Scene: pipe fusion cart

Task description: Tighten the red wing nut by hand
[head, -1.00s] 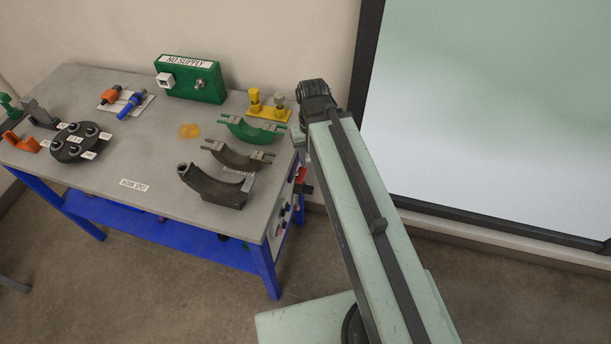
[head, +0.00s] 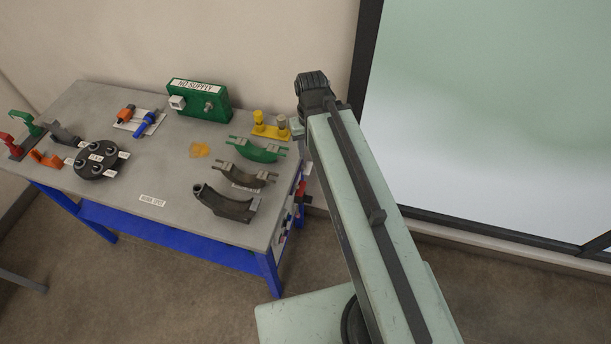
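A red part (head: 303,192) shows on the cart's right end, below the tabletop and close to my arm. It is small and partly hidden, so I cannot tell whether it is the red wing nut. Another red piece (head: 8,142) stands at the far left of the tabletop beside a green upright and looks like a handle. My arm reaches forward past the cart's right edge, and its dark joint is beside the yellow fittings. My gripper's fingers are hidden behind the arm.
The grey cart top (head: 110,200) holds a green box (head: 199,101), curved half-shells (head: 225,204), a round black plate (head: 97,160), orange and blue tools, and a yellow block (head: 271,130). A wall and a large framed panel (head: 480,120) stand behind. Floor is clear in front.

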